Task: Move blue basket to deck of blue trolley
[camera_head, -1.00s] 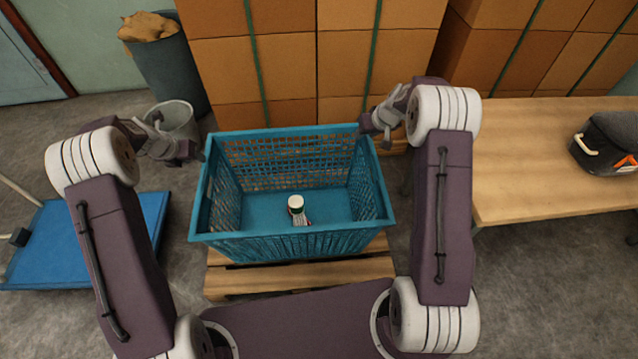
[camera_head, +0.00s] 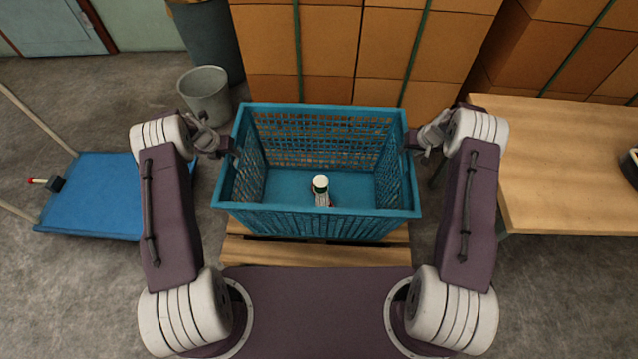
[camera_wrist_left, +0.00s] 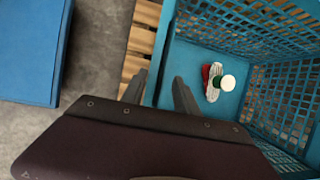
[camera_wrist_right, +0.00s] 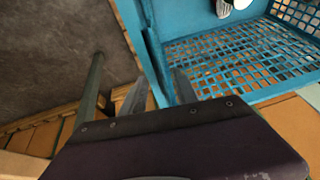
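The blue basket (camera_head: 315,222) stands upright on a wooden pallet (camera_head: 300,254) in front of me, with a white-capped bottle (camera_head: 320,190) inside. Contact with the walls is unclear.
Stacked cardboard boxes (camera_head: 345,50) stand close behind the basket. A grey bin (camera_head: 206,95) is behind its left side. A wooden table (camera_head: 570,165) is at the right. Grey floor lies between pallet and trolley, partly behind my left arm.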

